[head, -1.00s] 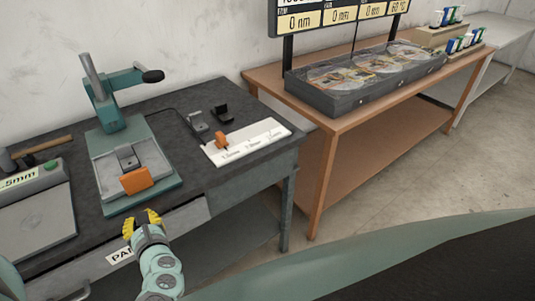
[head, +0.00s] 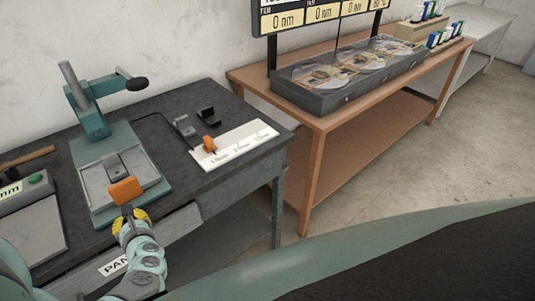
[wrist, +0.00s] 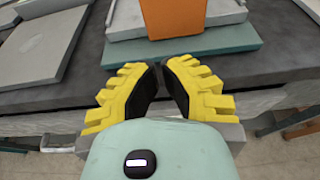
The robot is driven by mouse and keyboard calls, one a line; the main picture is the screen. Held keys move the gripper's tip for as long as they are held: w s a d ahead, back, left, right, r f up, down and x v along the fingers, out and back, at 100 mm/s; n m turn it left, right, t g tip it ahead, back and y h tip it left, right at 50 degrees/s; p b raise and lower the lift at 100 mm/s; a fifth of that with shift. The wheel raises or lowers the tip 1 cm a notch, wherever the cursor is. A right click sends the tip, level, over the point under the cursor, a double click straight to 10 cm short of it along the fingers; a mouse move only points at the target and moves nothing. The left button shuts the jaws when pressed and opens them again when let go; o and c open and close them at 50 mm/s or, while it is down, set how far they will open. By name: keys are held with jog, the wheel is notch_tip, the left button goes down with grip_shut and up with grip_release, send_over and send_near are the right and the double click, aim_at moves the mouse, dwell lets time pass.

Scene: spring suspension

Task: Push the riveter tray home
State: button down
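The riveter (head: 92,125) is a teal press with a lever, standing on the dark bench at left. Its grey tray (head: 96,189) lies on the teal base plate, with an orange block (head: 125,191) at the tray's front edge. The orange block (wrist: 173,18) also shows at the top of the wrist view. My gripper (head: 130,210) has yellow fingers and is just in front of the orange block. In the wrist view my gripper (wrist: 160,63) has its fingertips together, with nothing between them. A strip of teal base shows between the tips and the orange block.
A white labelled strip (head: 255,140) with an orange slider lies to the right on the bench. A grey unit with a green button (head: 36,178) is at left. A brown table (head: 318,122) with a disc case (head: 310,98) stands farther right.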

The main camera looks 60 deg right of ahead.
aim_at(119, 198)
jog(key=x, duration=0.1)
jog(key=b+x, duration=0.1)
jog(key=x, duration=0.3)
jog(key=shift+w+d+r, duration=0.2)
jog(key=shift+w+r, duration=0.05)
jog(key=shift+w, duration=0.05)
jog(key=shift+w+d+b, duration=0.2)
jog(key=shift+w+b, duration=0.3)
jog(key=shift+w, duration=0.3)
jog(key=shift+w+d+f+b, duration=0.2)
jog(key=shift+w+b, duration=0.2)
jog(key=shift+b, duration=0.15)
jog(key=w+b, duration=0.2)
jog(key=w, duration=0.1)
jog(key=shift+d+b, duration=0.3)
jog(key=shift+b, duration=0.05)
jog(key=shift+w+r, duration=0.2)
jog(key=shift+r, duration=0.1)
